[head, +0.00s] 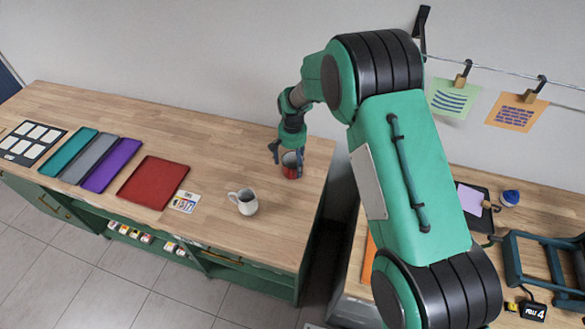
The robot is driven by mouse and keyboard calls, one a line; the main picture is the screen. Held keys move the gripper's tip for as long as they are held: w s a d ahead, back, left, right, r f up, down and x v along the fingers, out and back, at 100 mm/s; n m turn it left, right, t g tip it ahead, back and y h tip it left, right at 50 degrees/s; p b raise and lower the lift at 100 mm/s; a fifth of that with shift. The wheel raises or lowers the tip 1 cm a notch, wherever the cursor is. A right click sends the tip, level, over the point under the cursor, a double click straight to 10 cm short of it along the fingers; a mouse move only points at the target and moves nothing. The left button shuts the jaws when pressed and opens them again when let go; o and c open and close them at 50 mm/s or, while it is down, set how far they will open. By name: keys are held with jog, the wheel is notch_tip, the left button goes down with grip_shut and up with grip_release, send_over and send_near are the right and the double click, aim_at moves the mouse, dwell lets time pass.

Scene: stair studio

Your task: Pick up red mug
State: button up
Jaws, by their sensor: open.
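The red mug (290,171) stands on the wooden counter (230,165) near its right end in the head view. Its upper part is partly covered by my gripper. My gripper (288,157) points down with its fingers at the mug's rim. It is open. Whether the fingers touch the mug cannot be told from this view.
A white mug (244,201) stands nearer the counter's front edge. A red tray (153,182), purple (111,165), grey (90,158) and teal (67,152) trays lie to the left. A small card (185,201) lies beside the red tray. Another bench (540,205) stands at right, across a gap.

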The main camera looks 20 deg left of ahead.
jog(key=c, duration=1.3)
jog(key=shift+r, duration=0.35)
jog(key=shift+r, duration=1.45)
jog(key=shift+s+d+r+p, duration=0.25)
jog(key=shift+s+d, duration=1.15)
jog(key=shift+s, duration=0.85)
jog(key=shift+s+d+r+p, duration=0.2)
jog(key=shift+s+d, duration=1.15)
jog(key=shift+s, duration=0.85)
jog(key=shift+s+d+r+p, duration=0.25)
jog(key=shift+s+d, duration=1.15)
jog(key=shift+s, duration=0.85)
